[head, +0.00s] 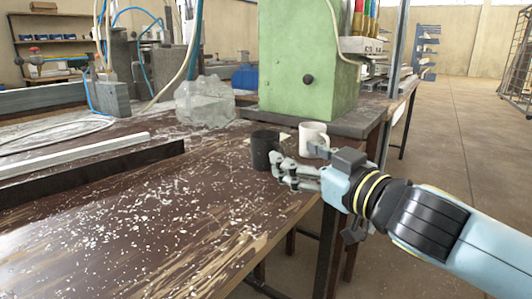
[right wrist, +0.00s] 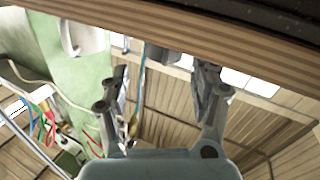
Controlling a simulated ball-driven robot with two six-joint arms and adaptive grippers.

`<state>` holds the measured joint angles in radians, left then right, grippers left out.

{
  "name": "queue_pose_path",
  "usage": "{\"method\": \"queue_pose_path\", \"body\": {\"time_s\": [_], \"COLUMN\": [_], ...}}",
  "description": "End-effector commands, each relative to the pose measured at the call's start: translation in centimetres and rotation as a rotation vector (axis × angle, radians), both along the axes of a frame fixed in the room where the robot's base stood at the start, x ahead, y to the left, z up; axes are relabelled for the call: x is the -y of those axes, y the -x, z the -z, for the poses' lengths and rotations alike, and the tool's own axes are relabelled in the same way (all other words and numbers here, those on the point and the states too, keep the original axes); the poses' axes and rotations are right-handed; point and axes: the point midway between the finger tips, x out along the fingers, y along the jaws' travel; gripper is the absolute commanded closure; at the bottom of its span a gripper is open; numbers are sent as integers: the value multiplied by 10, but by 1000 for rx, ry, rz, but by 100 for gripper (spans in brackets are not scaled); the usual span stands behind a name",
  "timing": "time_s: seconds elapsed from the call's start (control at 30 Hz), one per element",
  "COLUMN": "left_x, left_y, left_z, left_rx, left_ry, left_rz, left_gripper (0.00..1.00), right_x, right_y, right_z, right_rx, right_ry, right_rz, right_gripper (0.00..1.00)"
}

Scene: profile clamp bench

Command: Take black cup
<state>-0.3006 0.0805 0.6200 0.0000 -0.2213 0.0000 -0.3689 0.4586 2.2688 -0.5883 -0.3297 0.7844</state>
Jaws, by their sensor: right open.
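The black cup (head: 264,149) stands upright on the bench, near its right edge. My right gripper (head: 290,172) is beside it, at its right and near side, with its fingers spread. In the head view the fingertips overlap the cup's lower right side; I cannot tell whether they touch it. My left gripper is not in view.
A white cup (head: 314,136) stands just right of the black cup, close to my gripper. A green machine (head: 300,60) rises behind both. Pale and dark profiles (head: 90,175) lie at the left. Chips litter the bench top (head: 190,220), otherwise clear in front.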

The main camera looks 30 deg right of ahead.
Motion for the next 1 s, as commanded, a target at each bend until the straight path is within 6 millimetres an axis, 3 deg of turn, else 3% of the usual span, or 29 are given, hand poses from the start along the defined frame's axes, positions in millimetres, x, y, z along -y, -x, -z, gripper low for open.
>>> {"method": "queue_pose_path", "body": {"time_s": [0.3, 0.53, 0.8, 1.0], "left_x": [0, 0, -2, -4], "left_y": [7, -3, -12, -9], "left_z": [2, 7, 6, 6], "left_rx": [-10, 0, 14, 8], "left_ry": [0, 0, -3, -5], "left_rz": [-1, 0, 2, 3], "left_gripper": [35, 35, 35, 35], "right_x": [-6, -10, -10, -10], "right_y": [-24, -52, -56, -56], "right_z": [-3, -3, -4, -4], "right_rx": [3, 2, -1, -1], "right_ry": [-5, -2, 0, 0], "right_rz": [0, 0, -2, -2], "right_gripper": [36, 36, 36, 60]}}
